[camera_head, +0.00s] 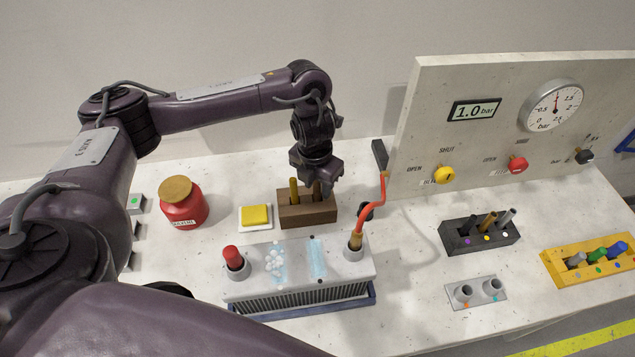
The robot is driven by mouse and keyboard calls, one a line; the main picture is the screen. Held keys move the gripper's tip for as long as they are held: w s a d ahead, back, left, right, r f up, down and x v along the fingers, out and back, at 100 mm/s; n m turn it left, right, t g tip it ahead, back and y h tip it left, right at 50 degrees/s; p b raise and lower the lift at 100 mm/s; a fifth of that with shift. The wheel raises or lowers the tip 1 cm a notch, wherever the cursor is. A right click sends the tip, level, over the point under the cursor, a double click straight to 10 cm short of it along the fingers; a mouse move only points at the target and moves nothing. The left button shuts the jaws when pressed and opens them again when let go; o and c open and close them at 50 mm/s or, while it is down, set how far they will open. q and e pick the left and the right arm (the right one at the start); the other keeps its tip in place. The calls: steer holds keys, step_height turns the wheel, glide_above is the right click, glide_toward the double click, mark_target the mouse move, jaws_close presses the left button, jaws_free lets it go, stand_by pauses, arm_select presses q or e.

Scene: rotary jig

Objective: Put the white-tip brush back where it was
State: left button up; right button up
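A brown wooden block (306,215) stands on the bench behind the long finned unit. An upright yellow-brown handle (294,190) stands in its left part. My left gripper (318,186) points down over the right part of the block, at a second brown handle. The fingers and wrist cover most of that handle, so I cannot tell whether they are closed on it. No white brush tip shows on either handle. My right gripper is not in view.
The finned unit (345,292) has a red cap and an orange hose (379,205). A red jar (183,205) and yellow pad (255,215) stand left. A gauge panel (540,160), dark holder (462,240), grey socket plate (478,303) and yellow rack (562,274) are right.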

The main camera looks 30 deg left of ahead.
arm_select(q)
steer(key=shift+r, duration=0.1)
steer(key=r+p, duration=0.1)
steer(key=r, duration=0.3)
steer(key=r+p, duration=0.1)
steer(key=r, duration=0.7)
steer(key=shift+s+p, duration=0.4)
steer(key=shift+s+f, duration=0.1)
steer(key=shift+f, duration=0.05)
